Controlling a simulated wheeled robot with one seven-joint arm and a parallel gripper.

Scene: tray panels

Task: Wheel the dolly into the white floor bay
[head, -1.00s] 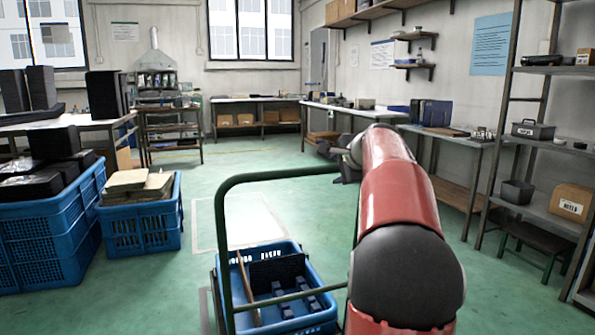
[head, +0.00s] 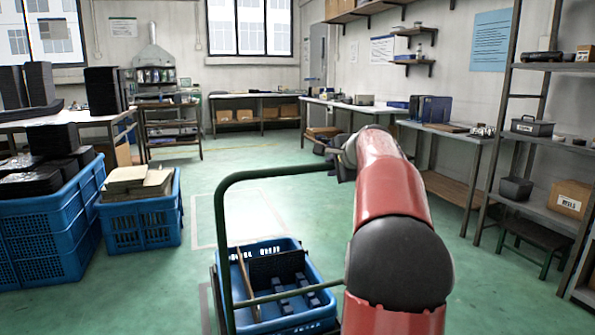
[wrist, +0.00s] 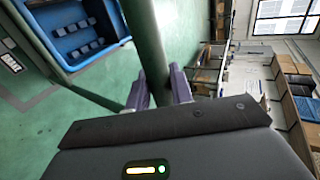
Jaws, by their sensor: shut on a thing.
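The dolly stands in front of me, with a dark green tube handle (head: 221,240) and a blue crate (head: 318,320) on it. The crate holds dark pieces and a brown board. My gripper (wrist: 160,88) is shut on the green handle tube in the wrist view. In the head view my red arm hides most of the gripper and the handle's right side. A white outlined floor bay (head: 197,246) lies on the green floor just beyond the dolly. The crate's far edge is close to the near part of the outline; the dolly hides some of it.
Blue crates stand left of the bay, a large one (head: 45,235) with black trays and a smaller one (head: 150,242) with boards. Workbenches (head: 470,140) and a metal shelf rack (head: 545,215) line the right. Open green floor lies beyond the bay.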

